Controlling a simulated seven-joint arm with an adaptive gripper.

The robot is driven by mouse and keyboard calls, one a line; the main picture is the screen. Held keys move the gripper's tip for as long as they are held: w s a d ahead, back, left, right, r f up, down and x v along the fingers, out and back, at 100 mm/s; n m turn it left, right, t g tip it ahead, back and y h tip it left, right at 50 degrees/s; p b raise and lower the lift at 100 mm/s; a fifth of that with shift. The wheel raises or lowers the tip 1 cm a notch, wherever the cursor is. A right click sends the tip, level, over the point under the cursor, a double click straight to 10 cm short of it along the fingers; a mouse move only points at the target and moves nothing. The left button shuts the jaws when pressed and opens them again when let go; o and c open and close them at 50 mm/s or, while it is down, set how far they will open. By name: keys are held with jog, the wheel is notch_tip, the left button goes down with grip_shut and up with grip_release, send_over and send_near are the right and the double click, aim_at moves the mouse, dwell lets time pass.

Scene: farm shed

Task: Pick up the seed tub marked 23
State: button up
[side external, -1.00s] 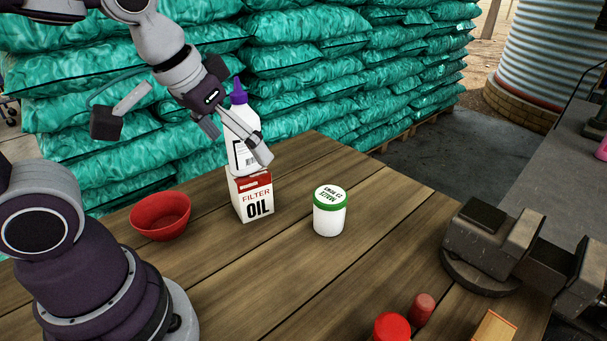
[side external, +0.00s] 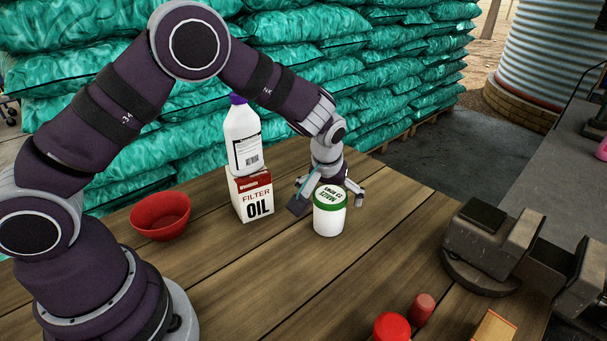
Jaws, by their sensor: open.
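The seed tub (side external: 329,218) is a white tub with a green-rimmed lid printed with upside-down text that seems to read MAIZE and 23. It stands upright on the wooden table (side external: 240,285). My gripper (side external: 330,202) is low over the table, just behind the tub, with its fingers spread to either side of the tub's far edge. It is open and holds nothing. The tub hides part of the gripper, so I cannot tell whether a finger touches it.
Left of the tub stands a filter oil box (side external: 253,202) with a white bottle (side external: 243,143) on top. A red bowl (side external: 161,216) is further left. A vise (side external: 490,245) is at the right, with red-topped items (side external: 391,327) at the front edge. The front middle table is clear.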

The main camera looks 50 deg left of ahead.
jog(key=shift+x, duration=1.2)
jog(key=shift+c, duration=0.3)
jog(key=c, duration=1.2)
